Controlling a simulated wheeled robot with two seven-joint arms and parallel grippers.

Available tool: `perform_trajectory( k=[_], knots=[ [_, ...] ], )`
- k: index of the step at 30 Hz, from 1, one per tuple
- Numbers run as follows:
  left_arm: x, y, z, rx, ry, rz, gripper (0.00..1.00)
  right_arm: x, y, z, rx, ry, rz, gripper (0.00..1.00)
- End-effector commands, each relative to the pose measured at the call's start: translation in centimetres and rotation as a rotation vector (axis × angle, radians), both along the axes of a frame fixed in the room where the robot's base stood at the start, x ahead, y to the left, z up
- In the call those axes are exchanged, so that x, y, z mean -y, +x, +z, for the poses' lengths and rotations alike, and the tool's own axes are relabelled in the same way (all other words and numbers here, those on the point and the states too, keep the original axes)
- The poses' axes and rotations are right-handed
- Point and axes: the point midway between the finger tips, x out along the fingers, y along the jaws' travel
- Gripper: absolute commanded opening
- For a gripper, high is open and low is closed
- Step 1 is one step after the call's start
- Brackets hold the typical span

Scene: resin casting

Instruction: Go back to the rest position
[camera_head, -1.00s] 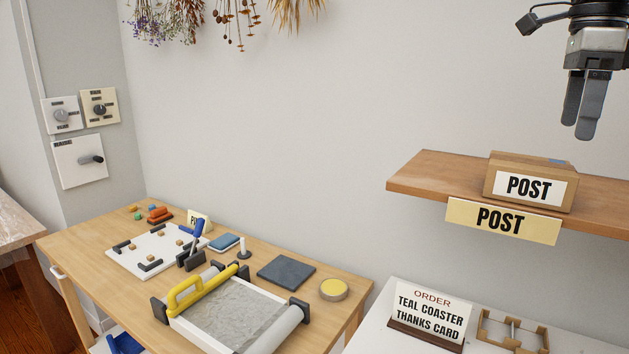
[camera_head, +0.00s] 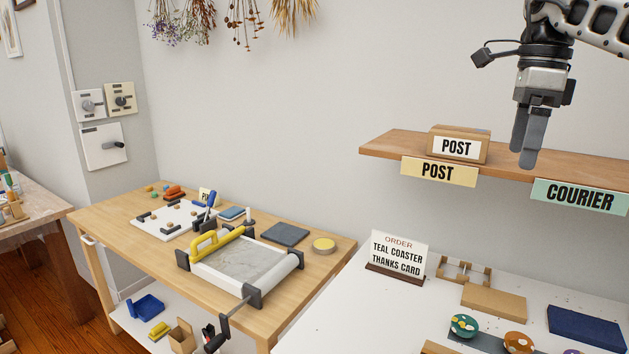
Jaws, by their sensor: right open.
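My right gripper (camera_head: 525,150) hangs from the upper right with its fingers pointing down. It is open and empty, in front of the wooden wall shelf (camera_head: 390,145). A cardboard box labelled POST (camera_head: 468,147) sits on the shelf, left of the gripper and apart from it. My left gripper is not in view.
A yellow POST sign (camera_head: 438,172) and a green COURIER sign (camera_head: 580,197) hang on the shelf edge. Below is a white table (camera_head: 330,305) with an order card (camera_head: 398,252), a cardboard box (camera_head: 494,301) and coasters. A wooden bench (camera_head: 110,215) at left carries a press (camera_head: 240,262).

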Motion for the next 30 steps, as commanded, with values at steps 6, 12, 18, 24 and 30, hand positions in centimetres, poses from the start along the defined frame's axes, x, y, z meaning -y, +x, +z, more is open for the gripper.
perform_trajectory(
  k=[6,12,18,24,30],
  knots=[
    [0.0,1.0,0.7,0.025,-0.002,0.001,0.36,-4.9,2.3,-5.8,-0.024,0.094,0.064,1.00],
    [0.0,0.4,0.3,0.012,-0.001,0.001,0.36,-13.1,3.5,-14.4,-0.076,0.275,0.126,1.00],
    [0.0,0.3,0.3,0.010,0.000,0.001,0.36,-25.1,1.1,-23.8,-0.183,0.598,0.110,1.00],
    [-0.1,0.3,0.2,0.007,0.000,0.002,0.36,-37.5,-5.0,-29.5,-0.386,1.030,-0.095,1.00],
    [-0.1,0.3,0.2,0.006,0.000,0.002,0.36,-44.4,-9.1,-30.0,-0.659,1.436,-0.539,1.00]
  ],
)
